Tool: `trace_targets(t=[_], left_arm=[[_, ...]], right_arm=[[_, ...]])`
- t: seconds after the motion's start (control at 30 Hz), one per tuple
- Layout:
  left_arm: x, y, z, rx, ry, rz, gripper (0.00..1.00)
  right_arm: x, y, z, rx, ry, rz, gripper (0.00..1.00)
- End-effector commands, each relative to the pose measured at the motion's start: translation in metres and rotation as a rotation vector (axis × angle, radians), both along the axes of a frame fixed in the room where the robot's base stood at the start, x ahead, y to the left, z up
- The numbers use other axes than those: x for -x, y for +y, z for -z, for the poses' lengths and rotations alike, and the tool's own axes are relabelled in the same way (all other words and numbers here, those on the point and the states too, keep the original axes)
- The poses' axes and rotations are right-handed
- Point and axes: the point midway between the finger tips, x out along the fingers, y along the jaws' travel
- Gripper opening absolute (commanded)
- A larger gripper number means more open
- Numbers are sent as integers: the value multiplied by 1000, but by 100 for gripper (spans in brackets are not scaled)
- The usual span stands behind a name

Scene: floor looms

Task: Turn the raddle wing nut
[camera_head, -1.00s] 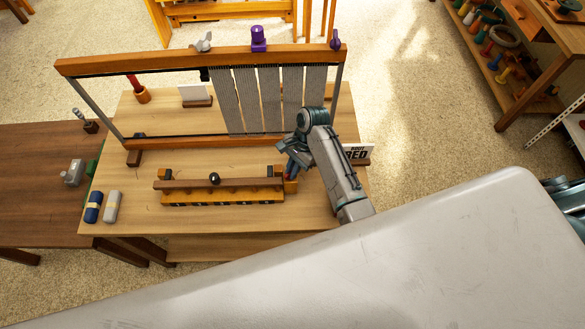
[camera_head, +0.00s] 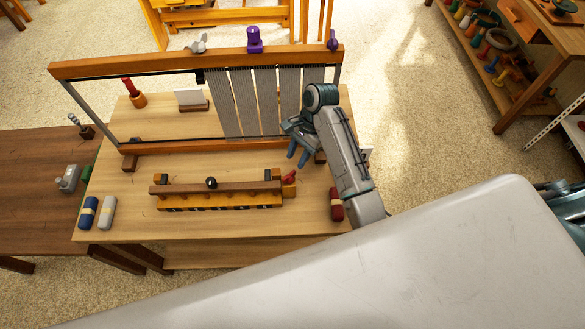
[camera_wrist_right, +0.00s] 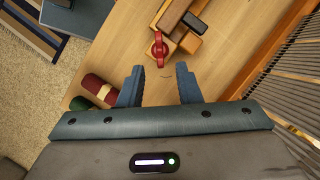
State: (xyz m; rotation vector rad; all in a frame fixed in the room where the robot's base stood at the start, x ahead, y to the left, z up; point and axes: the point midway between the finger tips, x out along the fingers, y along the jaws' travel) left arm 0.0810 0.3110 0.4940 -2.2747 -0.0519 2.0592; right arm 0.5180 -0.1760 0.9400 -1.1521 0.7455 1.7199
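The raddle (camera_head: 225,188) is a low wooden bar on a lighter toothed base, lying on the table, with a black knob on top. A red wing nut (camera_head: 289,177) sits at its right end. In the right wrist view the red wing nut (camera_wrist_right: 159,48) lies ahead of the fingertips, and the raddle end (camera_wrist_right: 182,24) is beyond it. My right gripper (camera_head: 298,158) is open and empty, above and behind the nut. Its two spread fingers (camera_wrist_right: 160,80) are apart from the nut. My left gripper is not in view.
A tall loom frame (camera_head: 200,60) with grey warp threads stands behind the raddle; it carries a grey wing nut (camera_head: 197,44) and a purple one (camera_head: 333,41). A dark red roll (camera_head: 337,204) lies right; blue and grey rolls (camera_head: 98,212) lie left. Table front is mostly clear.

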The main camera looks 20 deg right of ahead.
Motion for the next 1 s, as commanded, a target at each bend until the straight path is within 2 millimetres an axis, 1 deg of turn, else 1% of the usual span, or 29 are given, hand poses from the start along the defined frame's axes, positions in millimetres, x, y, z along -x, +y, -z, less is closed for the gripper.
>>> trace_targets(t=[0.03,0.07,0.1,0.23,0.37,1.0], left_arm=[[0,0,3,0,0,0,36],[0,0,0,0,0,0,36],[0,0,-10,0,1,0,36],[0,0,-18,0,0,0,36],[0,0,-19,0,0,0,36],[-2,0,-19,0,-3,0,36]], right_arm=[[-2,-4,-9,2,-5,0,31],[-2,-6,-16,2,-2,-1,31],[-3,-7,-24,1,-1,0,31],[-5,-11,-32,0,-3,1,31],[-6,-13,-35,-2,-4,2,31],[-6,-13,-33,-2,-4,2,31]])
